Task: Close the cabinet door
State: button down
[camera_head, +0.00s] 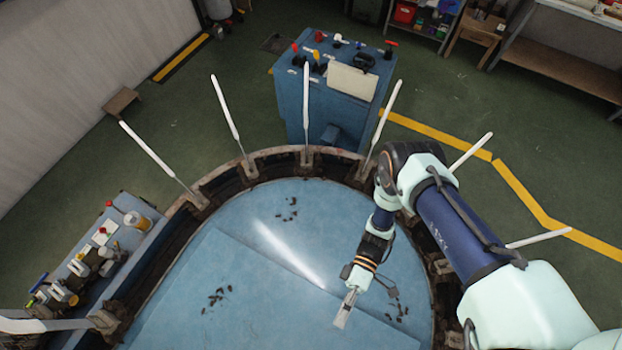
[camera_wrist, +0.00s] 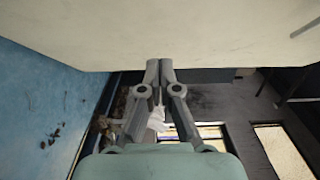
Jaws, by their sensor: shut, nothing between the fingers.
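My gripper (camera_head: 345,310) is low over the blue round platform, at the lower middle of the head view. In the wrist view its two grey fingers (camera_wrist: 159,68) are together, shut and empty. Their tips reach the lower edge of a large cream panel (camera_wrist: 150,30) that fills the top of that view. I cannot tell whether they touch it, or whether this panel is the cabinet door. No clear cabinet door shows in the head view. A blue cabinet-like console (camera_head: 335,95) with a cream plate (camera_head: 352,83) stands beyond the platform.
The blue platform (camera_head: 325,215) has a dark rim with several upright white sock forms (camera_head: 306,100) around it. Small dark bits lie on it. A bench (camera_head: 95,260) with bottles stands at left. Dark frames with openings (camera_wrist: 275,150) show at lower right in the wrist view.

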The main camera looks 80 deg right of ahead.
jog(key=shift+s, duration=0.1)
jog(key=s+a+b+x, duration=0.1)
jog(key=s+b+x, duration=0.1)
jog(key=x, duration=1)
jog(key=shift+a+b, duration=0.3)
jog(key=shift+b, duration=0.05)
jog(key=shift+s, duration=0.15)
